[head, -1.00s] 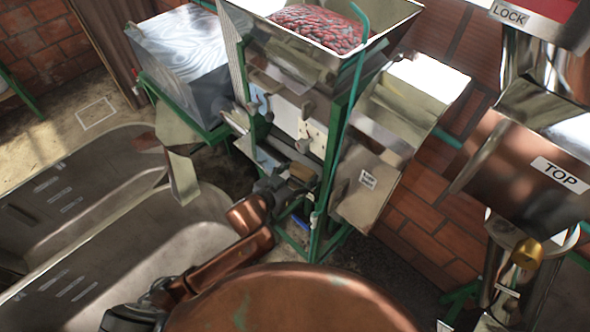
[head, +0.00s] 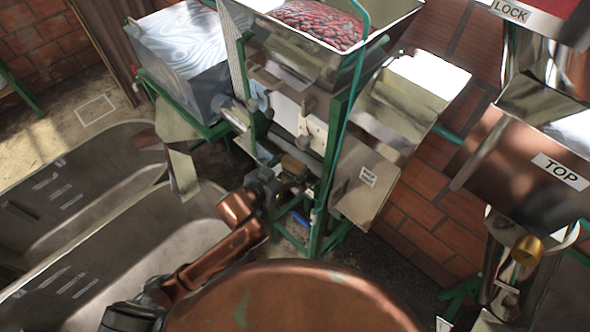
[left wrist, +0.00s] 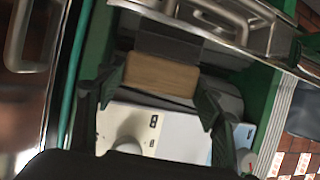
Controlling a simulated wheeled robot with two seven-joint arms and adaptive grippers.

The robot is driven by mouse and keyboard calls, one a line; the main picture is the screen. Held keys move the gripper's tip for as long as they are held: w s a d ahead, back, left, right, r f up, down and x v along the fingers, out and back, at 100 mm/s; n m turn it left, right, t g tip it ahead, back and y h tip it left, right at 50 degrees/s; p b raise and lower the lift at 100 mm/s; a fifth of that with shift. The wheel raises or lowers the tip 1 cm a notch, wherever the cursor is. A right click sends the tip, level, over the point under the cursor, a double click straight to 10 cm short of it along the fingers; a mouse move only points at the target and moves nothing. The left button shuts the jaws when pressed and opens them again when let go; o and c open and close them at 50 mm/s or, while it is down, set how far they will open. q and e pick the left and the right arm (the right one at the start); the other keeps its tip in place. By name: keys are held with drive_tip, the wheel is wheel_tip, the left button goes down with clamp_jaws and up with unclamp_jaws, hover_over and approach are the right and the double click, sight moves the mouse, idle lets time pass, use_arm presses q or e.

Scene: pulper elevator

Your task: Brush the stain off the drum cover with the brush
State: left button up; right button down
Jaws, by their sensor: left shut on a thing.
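My left gripper (head: 277,185) is at the front of the green-framed pulper, low among its parts. In the left wrist view its two dark fingers (left wrist: 160,88) stand on either side of the brush's wooden block (left wrist: 160,75) and are shut on it. The brush also shows as a small tan block in the head view (head: 294,165). A dark grey curved surface, apparently the drum cover (left wrist: 228,92), lies just behind the brush. A dark rectangular patch borders the block; I cannot tell whether it is bristles or stain. Contact is unclear. My right gripper is out of view.
The pulper's hopper (head: 320,25) holds red cherries. A metal chute (head: 180,165) and long grey troughs (head: 110,235) lie to the left. Green frame posts (head: 335,150) closely flank the gripper.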

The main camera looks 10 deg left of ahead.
use_arm(q)
drive_tip(key=shift+w+a+r, duration=0.1)
drive_tip(key=shift+w+a, duration=0.85)
drive_tip(key=shift+a, duration=0.3)
drive_tip(key=shift+w+a, duration=0.95)
drive_tip(key=shift+a, duration=0.3)
